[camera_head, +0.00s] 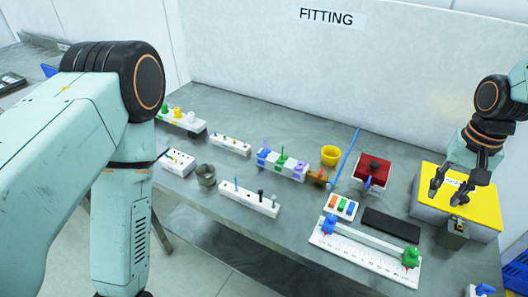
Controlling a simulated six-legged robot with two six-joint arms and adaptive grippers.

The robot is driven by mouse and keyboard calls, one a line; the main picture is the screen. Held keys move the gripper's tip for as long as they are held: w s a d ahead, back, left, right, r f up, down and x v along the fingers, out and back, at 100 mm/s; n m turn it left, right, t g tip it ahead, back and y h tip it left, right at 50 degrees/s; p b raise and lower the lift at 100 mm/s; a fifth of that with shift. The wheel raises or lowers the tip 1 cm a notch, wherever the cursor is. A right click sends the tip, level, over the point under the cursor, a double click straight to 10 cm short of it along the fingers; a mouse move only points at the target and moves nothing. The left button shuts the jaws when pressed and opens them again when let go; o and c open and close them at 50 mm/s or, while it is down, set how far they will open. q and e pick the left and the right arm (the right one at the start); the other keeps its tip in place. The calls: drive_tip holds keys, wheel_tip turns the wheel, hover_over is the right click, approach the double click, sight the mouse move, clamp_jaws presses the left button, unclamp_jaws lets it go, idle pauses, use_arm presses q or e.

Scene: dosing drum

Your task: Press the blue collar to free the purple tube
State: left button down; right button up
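A white block (283,172) in the middle of the bench carries small blue, green and purple fittings. The blue one (263,156) is at its left end and a purple one (299,168) at its right end. They are too small to make out a collar or tube clearly. A long thin blue rod or tube (347,152) slants up behind the bench's middle. My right gripper (447,196) hangs at the right over the yellow-topped box, fingers apart and empty, well away from the white block. My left arm fills the left side; its gripper is out of view.
A yellow cup (330,155), a red-topped box (372,170), a black pad (391,224) and a white ruled plate (360,258) stand right of the block. The yellow-topped box (482,206) is at right. A grey cup (206,174) is at left.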

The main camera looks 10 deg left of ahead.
drive_tip(key=shift+c, duration=0.2)
clamp_jaws()
idle(0.3)
idle(1.2)
